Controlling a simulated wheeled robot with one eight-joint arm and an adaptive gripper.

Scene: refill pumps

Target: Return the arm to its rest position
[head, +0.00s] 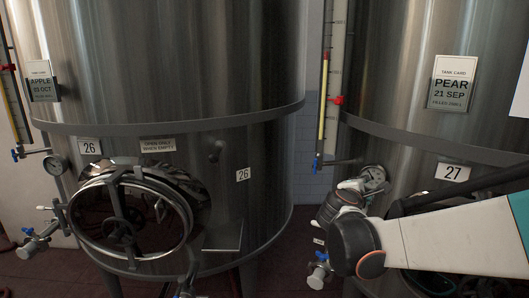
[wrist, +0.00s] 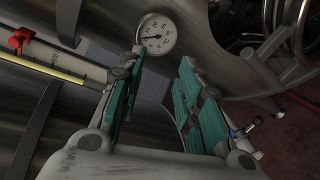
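My arm (head: 450,240) reaches in from the right in the head view, in front of tank 27 (head: 400,60). My gripper (head: 349,188) is near that tank's round pressure gauge (head: 374,173); its fingers are small and partly hidden there. In the wrist view my gripper (wrist: 162,58) shows two teal-padded fingers standing apart with nothing held between them. The gauge (wrist: 157,34) shows beyond the fingertips, and I cannot tell how far off it is.
Tank 26 (head: 170,70) stands left with a round hatch (head: 130,218) and side valves. A level tube (head: 323,105) with a red marker and a blue-handled valve (head: 319,270) are close to my gripper. A gap with a tiled wall (head: 308,185) separates the tanks.

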